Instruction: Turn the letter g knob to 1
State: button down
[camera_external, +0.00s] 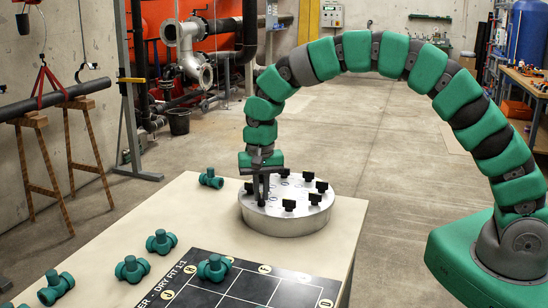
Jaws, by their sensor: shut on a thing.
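A round silver knob panel (284,220) with several small black knobs around its top stands on the table. My gripper (262,195) points down over the left part of the panel. It is shut on a knob there, which the fingers mostly hide. Free black knobs show at the front (289,205), at the right (315,198) and at the back (308,176). The letters and numbers on the panel are too small to read, so I cannot tell which knob is g or where it points.
Several green pipe fittings lie on the pale table (200,212), one of them (210,179) left of the panel. A black lettered board (240,285) lies at the front with a green fitting (213,267) on it. The tabletop between board and panel is clear.

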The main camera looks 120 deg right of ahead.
aim_at(261, 195)
jog(key=c, duration=1.5)
grip_release()
jog(key=shift+r, duration=0.15)
notch_tip(261, 195, up, 14)
jog(key=shift+w+f, duration=0.1)
jog(key=shift+f, duration=0.15)
